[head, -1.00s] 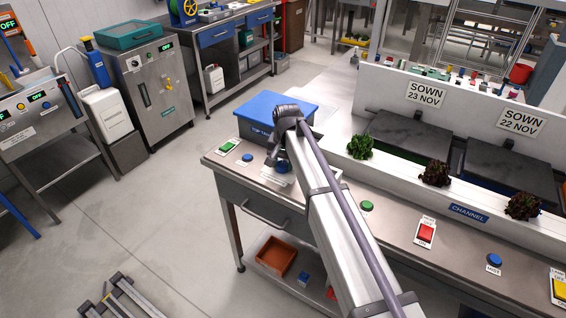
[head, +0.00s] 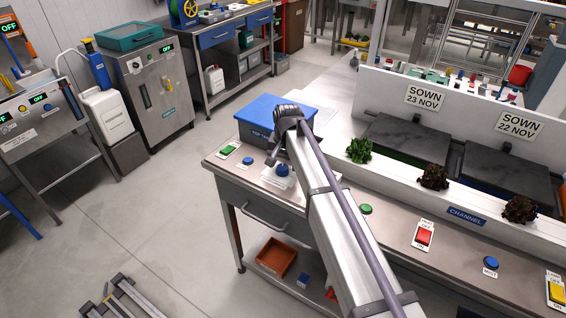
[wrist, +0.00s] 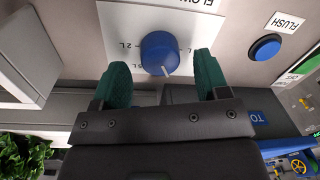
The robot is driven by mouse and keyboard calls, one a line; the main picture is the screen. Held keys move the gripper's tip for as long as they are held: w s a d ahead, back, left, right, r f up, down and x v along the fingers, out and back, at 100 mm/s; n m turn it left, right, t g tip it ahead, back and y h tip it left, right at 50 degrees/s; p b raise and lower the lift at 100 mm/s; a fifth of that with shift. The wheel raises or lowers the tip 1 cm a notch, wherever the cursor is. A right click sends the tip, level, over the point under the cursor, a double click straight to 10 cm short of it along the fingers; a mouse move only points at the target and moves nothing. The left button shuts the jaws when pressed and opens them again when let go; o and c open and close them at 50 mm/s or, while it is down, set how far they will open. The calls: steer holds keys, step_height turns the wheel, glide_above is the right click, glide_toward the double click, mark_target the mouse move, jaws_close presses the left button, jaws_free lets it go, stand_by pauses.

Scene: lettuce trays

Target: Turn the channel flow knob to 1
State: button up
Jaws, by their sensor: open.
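The blue flow knob (wrist: 160,53) sits on a white plate marked FLOW, seen upside down in the wrist view. Its white pointer mark faces the bottom of that view, slightly right; I cannot read the number it meets. A mark like 2L shows left of the knob. My gripper (wrist: 161,66) is open, its green fingers on either side of the knob's lower edge in the picture, with gaps showing. I cannot tell its height above the plate. In the head view the knob (head: 282,169) shows beside my wrist; the fingers cannot be made out.
The blue FLUSH button (wrist: 265,47) is close by. A green button (head: 228,150) is at the bench's left end. A blue tank (head: 262,122) stands behind the knob. Lettuce (head: 359,150) sits in the channel. A red switch (head: 423,236) is further right.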

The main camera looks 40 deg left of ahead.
mark_target(285, 168)
step_height(285, 168, up, 9)
steer(key=p, duration=0.7)
steer(key=shift+d+p, duration=0.3)
steer(key=shift+p, duration=0.1)
steer(key=shift+w, duration=0.1)
steer(key=s+d+m, duration=0.1)
steer(key=s+d, duration=0.2)
steer(key=d, duration=1.7)
steer(key=s+d+m, duration=0.2)
steer(key=s+d, duration=0.1)
steer(key=d, duration=1.7)
steer(key=s+d+m, duration=0.1)
steer(key=s+d, duration=0.2)
steer(key=d, duration=1.8)
steer(key=shift+m+h, duration=0.4)
